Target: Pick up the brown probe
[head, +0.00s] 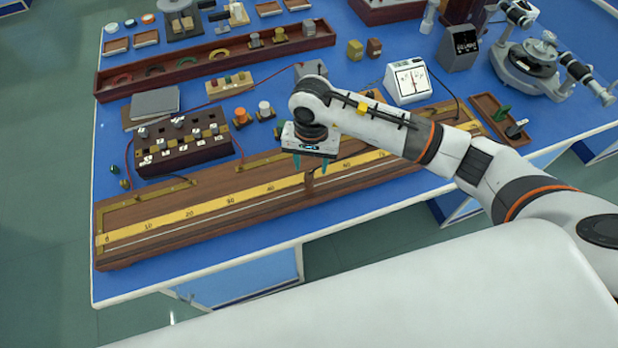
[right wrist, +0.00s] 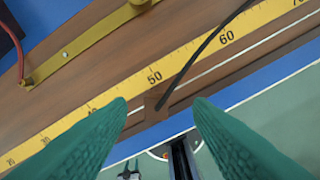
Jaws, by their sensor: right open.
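The brown probe (head: 309,184) stands upright at the front edge of the wooden metre bridge (head: 190,214), near the middle of its yellow scale. In the right wrist view the probe (right wrist: 156,104) is a small brown shape near the 50 mark, with a dark cable (right wrist: 205,50) running up to the right from it. My right gripper (head: 310,166) is open above the probe, its green fingers pointing down. In the right wrist view the probe lies in the gap between the fingertips (right wrist: 160,105), apart from both. My left gripper is not in view.
A resistance box (head: 185,152) with white labels stands behind the bridge at left. A white meter (head: 408,82) and a wooden tray (head: 490,112) are at right. A long dark rack (head: 215,65) lies farther back. The blue table's front edge is close to the bridge.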

